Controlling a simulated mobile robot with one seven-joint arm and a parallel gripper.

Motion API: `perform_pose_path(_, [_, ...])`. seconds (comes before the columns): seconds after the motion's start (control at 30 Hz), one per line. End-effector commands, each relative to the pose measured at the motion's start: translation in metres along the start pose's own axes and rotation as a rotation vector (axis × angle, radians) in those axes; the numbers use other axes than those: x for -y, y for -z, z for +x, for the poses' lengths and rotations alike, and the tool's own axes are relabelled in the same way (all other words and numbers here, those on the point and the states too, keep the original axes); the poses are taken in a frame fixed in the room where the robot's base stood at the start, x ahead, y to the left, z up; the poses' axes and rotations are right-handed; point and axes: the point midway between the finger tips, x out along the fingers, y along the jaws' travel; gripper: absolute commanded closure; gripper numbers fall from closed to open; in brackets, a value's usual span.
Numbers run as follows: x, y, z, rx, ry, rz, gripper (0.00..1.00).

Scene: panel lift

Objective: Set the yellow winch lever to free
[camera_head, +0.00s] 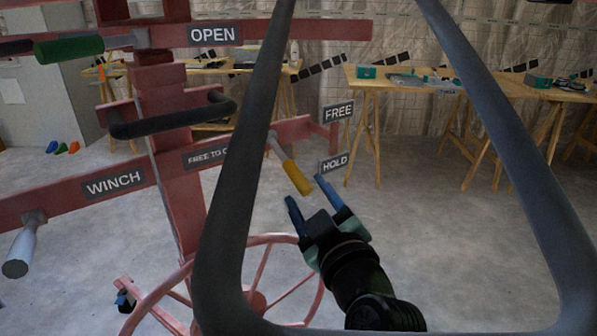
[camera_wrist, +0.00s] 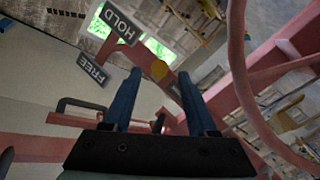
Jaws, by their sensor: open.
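The winch lever has a yellow grip (camera_head: 297,178) on a short metal shaft. In the head view it points down to the right, its end close to the HOLD sign (camera_head: 334,163). The FREE sign (camera_head: 338,112) is above it. My gripper (camera_head: 306,188) is open, its blue fingers close to the yellow grip's lower end. The HOLD sign (camera_wrist: 120,23) and FREE sign (camera_wrist: 93,69) also show there. Contact with the lever cannot be told.
A red frame carries a WINCH sign (camera_head: 114,183), an OPEN sign (camera_head: 215,34) and a green-handled lever (camera_head: 68,49). A dark handle (camera_head: 170,122) sticks out at left. A red wheel (camera_head: 143,310) is below. Workbenches (camera_head: 470,88) stand behind; the floor at right is clear.

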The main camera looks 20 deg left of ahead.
Motion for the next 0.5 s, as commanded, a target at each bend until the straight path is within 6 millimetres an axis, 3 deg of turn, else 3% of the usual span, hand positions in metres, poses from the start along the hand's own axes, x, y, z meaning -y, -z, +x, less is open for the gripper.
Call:
perform_pose_path(0.2, [0.000, 0.001, 0.043, 0.000, 0.001, 0.001, 0.42])
perform_pose_path(0.5, [-0.001, 0.000, 0.068, 0.000, -0.002, 0.000, 0.42])
